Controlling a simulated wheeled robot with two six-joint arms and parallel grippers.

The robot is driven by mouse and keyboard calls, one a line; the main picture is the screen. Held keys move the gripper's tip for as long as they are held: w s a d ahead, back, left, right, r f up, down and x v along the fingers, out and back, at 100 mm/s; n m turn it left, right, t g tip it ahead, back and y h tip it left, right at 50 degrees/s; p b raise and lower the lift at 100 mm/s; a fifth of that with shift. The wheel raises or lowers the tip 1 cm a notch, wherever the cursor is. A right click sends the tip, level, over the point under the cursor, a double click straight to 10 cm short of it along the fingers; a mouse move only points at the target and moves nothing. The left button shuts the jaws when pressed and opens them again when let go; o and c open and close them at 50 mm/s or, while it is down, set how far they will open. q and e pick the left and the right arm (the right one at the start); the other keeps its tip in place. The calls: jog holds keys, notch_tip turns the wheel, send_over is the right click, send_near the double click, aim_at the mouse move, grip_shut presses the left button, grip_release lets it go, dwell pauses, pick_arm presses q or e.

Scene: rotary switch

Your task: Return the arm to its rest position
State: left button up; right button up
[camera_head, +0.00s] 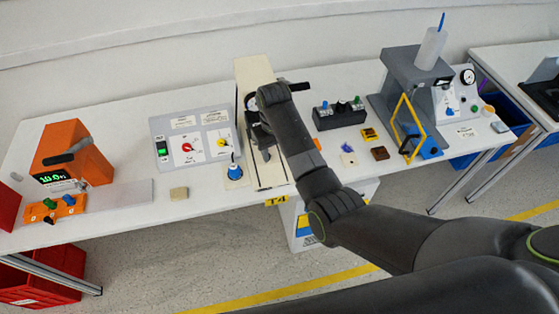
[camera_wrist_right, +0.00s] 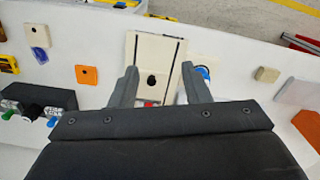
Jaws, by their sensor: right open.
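My right arm comes in from the right in the head view. Its gripper (camera_head: 262,148) hangs over a cream plate (camera_head: 270,182) on the white table. In the right wrist view the two fingers of the gripper (camera_wrist_right: 160,78) are apart with nothing between them. Below them is the cream plate (camera_wrist_right: 173,48), with a small square bearing a dark round spot (camera_wrist_right: 151,80). A small red part (camera_wrist_right: 149,103) shows near the gripper body. The gripper hides part of the plate in the head view. My left gripper is not in view.
A grey control box (camera_head: 193,138) with red and yellow dials stands left of the gripper, with a blue-topped part (camera_head: 234,170) close by. A black switch box (camera_head: 339,114) and a grey press (camera_head: 405,75) stand to the right. An orange device (camera_head: 70,150) is far left.

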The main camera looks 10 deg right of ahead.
jog(key=shift+r, duration=0.1)
dwell(0.5)
jog(key=s+d+f+m+b, duration=0.1)
jog(key=s+d+f+b, duration=0.4)
jog(key=f, duration=0.7)
jog(key=s+d+f, duration=0.2)
jog(key=s+f, duration=0.4)
jog(key=f, duration=0.6)
jog(key=s+d+f+m+b, duration=0.1)
jog(key=s+d+f+b, duration=0.4)
jog(key=f, duration=0.8)
jog(key=s+d+f+b, duration=0.1)
jog(key=s+d+f, duration=0.2)
jog(key=s+f, duration=0.3)
jog(key=s+d+f+m+b, duration=0.1)
jog(key=s+f, duration=0.5)
jog(key=s, duration=1)
jog(key=s+d+f+m+t+h+b, duration=0.1)
jog(key=s+d+f+b, duration=0.1)
jog(key=s+d+f, duration=0.4)
jog(key=s, duration=0.5)
jog(key=shift+s, duration=0.4)
